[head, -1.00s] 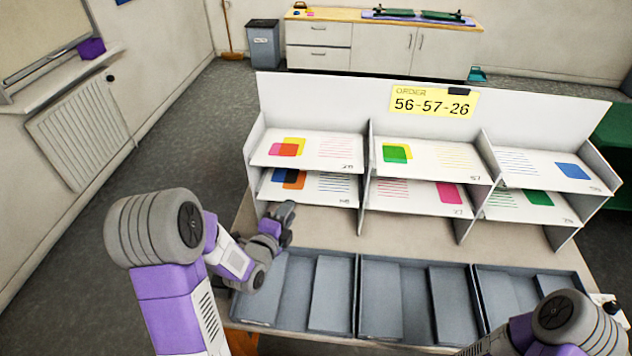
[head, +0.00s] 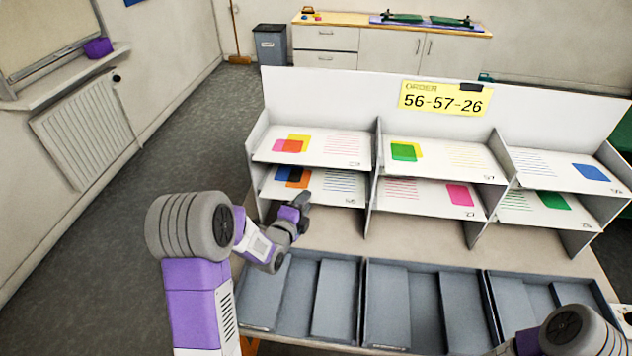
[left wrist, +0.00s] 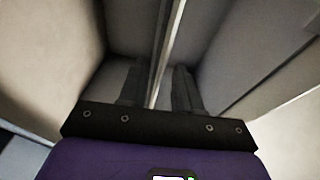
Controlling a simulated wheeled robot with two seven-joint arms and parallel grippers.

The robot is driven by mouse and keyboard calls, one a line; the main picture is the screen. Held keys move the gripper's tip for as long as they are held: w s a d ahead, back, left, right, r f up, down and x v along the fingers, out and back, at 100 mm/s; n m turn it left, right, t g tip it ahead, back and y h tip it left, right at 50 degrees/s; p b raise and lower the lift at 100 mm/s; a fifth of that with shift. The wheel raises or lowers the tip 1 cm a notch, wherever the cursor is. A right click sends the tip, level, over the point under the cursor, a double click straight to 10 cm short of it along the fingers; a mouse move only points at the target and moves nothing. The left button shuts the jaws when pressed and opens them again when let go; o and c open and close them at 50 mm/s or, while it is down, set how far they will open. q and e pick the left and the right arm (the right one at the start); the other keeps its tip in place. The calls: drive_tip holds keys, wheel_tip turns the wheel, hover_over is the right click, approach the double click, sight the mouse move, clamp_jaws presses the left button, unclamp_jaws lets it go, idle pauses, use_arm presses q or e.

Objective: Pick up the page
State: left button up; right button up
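Pages lie in a white two-tier rack (head: 376,158). The upper row has a pink, orange and yellow page (head: 320,151) at left, a green and yellow page (head: 440,158) marked 57 in the middle, and a blue-square page (head: 560,172) at right. The lower left page (head: 330,184) has blue and orange squares. My right gripper is out of view.
A yellow order card (head: 443,100) reads 56-57-26. Grey trays (head: 365,300) stand on the table in front of the rack. A strip of bare tabletop (head: 345,228) lies between the rack and trays. Vertical dividers (head: 372,180) separate the compartments.

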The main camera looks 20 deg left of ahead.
use_arm(q)
drive_tip(key=shift+w, duration=0.15)
clamp_jaws()
idle(0.4)
